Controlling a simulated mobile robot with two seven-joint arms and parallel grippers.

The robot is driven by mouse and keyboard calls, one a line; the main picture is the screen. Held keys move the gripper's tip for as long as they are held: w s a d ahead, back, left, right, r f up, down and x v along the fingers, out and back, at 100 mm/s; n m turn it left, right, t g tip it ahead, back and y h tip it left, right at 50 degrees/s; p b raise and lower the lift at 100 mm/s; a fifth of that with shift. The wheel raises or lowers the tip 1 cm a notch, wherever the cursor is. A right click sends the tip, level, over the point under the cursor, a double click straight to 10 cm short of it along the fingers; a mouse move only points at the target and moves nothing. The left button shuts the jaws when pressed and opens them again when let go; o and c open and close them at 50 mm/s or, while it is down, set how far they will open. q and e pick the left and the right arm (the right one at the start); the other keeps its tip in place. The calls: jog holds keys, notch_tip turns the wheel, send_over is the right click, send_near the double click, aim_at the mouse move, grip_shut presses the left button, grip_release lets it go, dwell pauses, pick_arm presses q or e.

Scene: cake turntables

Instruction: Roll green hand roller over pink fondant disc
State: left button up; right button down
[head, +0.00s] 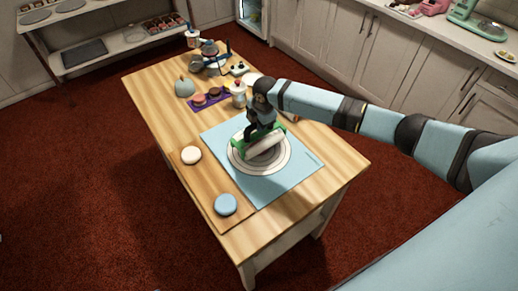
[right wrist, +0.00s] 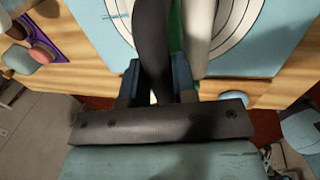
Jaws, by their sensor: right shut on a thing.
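My right gripper (head: 262,127) is shut on the green hand roller (head: 265,147), which has a thick white cylinder and a green frame. The roller is low over the round ringed turntable (head: 236,163); I cannot tell if it touches. In the right wrist view the white cylinder (right wrist: 195,40) and a strip of green show beside the dark handle. No pink disc shows on the visible part of the turntable. A pink round piece (head: 199,100) sits on the purple tray (head: 221,96) farther back; I cannot tell if it is the fondant disc. My left gripper is not in view.
The turntable stands on a light blue mat (head: 290,182) on the wooden table (head: 151,88). A wooden board (head: 207,184) at the left holds a white disc (head: 191,155) and a blue disc (head: 225,204). Jars and small tools crowd the far end.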

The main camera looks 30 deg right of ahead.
jog(key=shift+f, duration=0.65)
jog(key=shift+s+f, duration=0.15)
jog(key=shift+f, duration=0.15)
jog(key=shift+a, duration=0.1)
